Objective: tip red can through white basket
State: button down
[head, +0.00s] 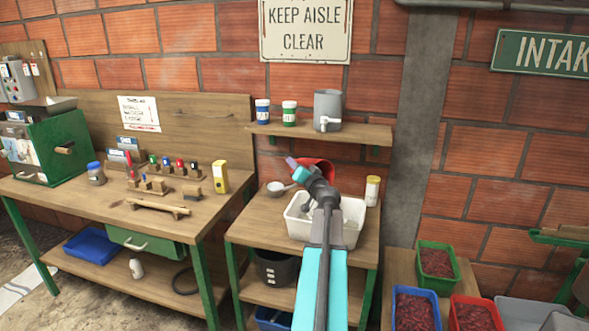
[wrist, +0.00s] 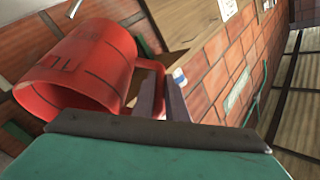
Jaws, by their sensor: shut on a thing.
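The red can (head: 322,168) is partly hidden behind my wrist, above the white basket. The wrist view shows the can (wrist: 85,65) large at the left, with its handle at its right side. My gripper (wrist: 160,98) is shut on the handle, and the can looks tilted. In the head view my gripper (head: 293,163) is at the can's left side. The white basket (head: 297,229) stands on the middle table, with my arm across its front. Pale contents show in part inside it. I cannot tell what the can holds.
A white scoop or bowl (head: 277,188) lies left of the basket and a yellow-lidded jar (head: 373,190) stands to its right. The shelf (head: 350,133) above holds two small jars and a grey tapped pot (head: 327,109). Crates of red fruit (head: 437,262) stand at lower right.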

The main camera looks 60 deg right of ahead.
jog(key=shift+s+a+f+m+t+h+b, duration=0.25)
jog(key=shift+s+t+h+b, duration=0.35)
jog(key=shift+b, duration=4.15)
jog(key=shift+s+a+f+m+t+h+b, duration=0.2)
jog(key=shift+s+t+h+b, duration=0.3)
jog(key=shift+b, duration=4.25)
jog(key=shift+s+a+f+m+t+h+b, duration=0.15)
jog(key=shift+s+a+m+t+h+b, duration=0.4)
jog(key=shift+b, duration=4.2)
jog(key=shift+s+a+r+m+t+h+b, duration=0.15)
jog(key=shift+s+t+h+b, duration=0.5)
jog(key=shift+b, duration=3.65)
jog(key=shift+s+d+f+m+t+h+b, duration=0.2)
jog(key=shift+s+b, duration=0.7)
jog(key=shift+b, duration=3.35)
